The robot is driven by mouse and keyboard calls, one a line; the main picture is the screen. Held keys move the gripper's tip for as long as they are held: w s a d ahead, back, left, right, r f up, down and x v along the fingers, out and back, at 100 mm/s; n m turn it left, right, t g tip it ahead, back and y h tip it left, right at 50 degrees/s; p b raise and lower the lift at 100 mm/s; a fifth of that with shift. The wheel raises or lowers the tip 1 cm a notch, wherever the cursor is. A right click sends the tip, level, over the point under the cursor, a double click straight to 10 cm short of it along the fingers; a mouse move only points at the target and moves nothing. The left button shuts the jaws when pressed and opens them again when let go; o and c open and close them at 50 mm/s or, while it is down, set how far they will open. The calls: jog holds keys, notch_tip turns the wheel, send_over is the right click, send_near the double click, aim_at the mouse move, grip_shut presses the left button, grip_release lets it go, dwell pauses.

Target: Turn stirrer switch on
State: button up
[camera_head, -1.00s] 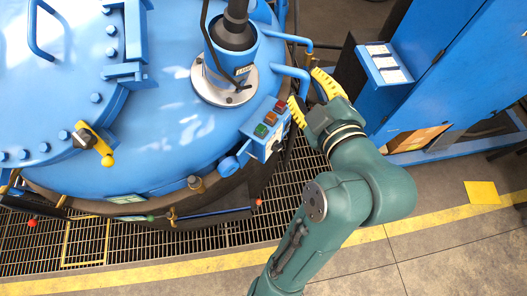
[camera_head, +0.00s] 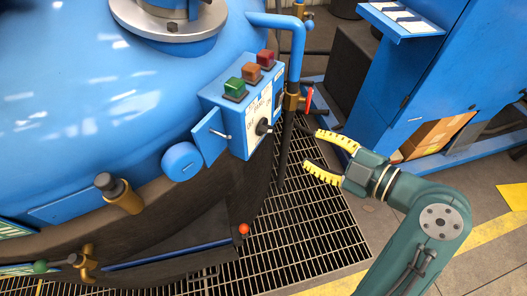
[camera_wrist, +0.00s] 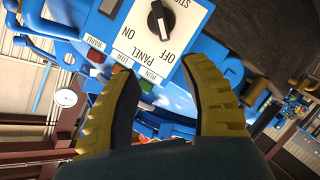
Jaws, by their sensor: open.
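The stirrer switch is a black rotary knob (camera_head: 262,127) on the white label face of a blue control box (camera_head: 236,92). In the wrist view, the knob (camera_wrist: 160,22) is at the top, with printed ON to its lower left and OFF below it. Its white mark seems to point down toward OFF. My gripper (camera_head: 314,150) is open and empty, to the right of the box and apart from it. In the wrist view, its yellow-padded fingers (camera_wrist: 160,72) spread below the knob, with the label between their tips.
Green, brown and red lamps (camera_head: 248,76) top the box. A blue pipe with a brass valve (camera_head: 292,98) stands close behind, near my upper finger. The blue furnace vessel (camera_head: 80,110) fills the left. A blue cabinet (camera_head: 435,75) stands right. Open floor grating (camera_head: 290,230) lies below.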

aim_at(271, 132)
jog(key=b+x, duration=0.2)
jog(key=x, duration=0.3)
jog(key=f+b+x, duration=0.1)
jog(key=b+x, duration=0.1)
jog(key=x, duration=0.3)
jog(key=d+b+x, duration=0.1)
jog(key=b+x, duration=0.1)
jog(key=x, duration=0.4)
jog(key=shift+w+f, duration=0.25)
jog(key=shift+f, duration=0.05)
jog(key=shift+c, duration=0.4)
jog(key=shift+s, duration=0.1)
grip_shut()
